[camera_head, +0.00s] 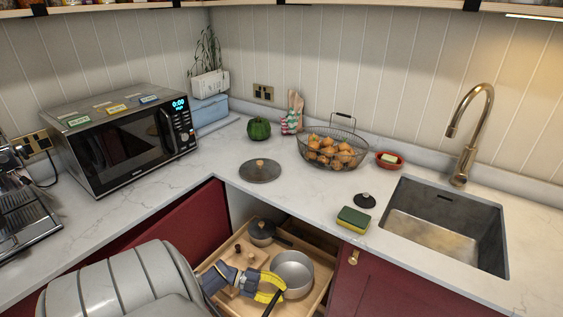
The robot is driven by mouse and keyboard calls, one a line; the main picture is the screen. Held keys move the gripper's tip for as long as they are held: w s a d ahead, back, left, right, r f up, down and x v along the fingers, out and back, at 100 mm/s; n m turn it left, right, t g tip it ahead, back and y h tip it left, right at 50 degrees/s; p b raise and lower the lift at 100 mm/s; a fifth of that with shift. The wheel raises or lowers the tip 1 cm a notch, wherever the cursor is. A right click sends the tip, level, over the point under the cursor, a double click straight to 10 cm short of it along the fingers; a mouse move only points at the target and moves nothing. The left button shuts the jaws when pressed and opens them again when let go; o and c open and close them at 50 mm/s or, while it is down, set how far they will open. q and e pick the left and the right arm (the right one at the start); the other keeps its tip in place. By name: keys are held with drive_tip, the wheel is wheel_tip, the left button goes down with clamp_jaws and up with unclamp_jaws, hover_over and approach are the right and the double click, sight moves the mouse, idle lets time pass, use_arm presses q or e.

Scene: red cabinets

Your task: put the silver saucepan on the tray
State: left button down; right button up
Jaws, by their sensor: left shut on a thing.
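The silver saucepan (301,258) is upright, low in front of the open cabinet under the counter. Its black handle (270,306) points toward me. My left gripper (273,289), with yellow fingers, is shut on the saucepan near its handle; the exact contact is partly hidden. A pulled-out light wooden tray or drawer (316,290) lies beneath and around the saucepan. I cannot tell whether the pan touches its floor. My right gripper is out of view.
A dark lidded pot (262,231) and a wooden piece with knobs (232,257) share the wooden space. Above, the counter holds a round grey lid (261,172), a sponge (353,219), a wire basket of onions (333,150) and a microwave (122,137). The sink (447,226) is right.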

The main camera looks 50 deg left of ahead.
use_arm(q)
drive_tip(key=shift+f, duration=1.85)
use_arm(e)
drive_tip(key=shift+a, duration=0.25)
use_arm(q)
drive_tip(key=shift+f, duration=0.1)
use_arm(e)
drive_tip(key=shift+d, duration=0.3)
use_arm(q)
drive_tip(key=shift+f, duration=0.35)
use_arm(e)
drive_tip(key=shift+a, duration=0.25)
use_arm(q)
drive_tip(key=c, duration=1.3)
unclamp_jaws()
drive_tip(key=shift+f, duration=0.1)
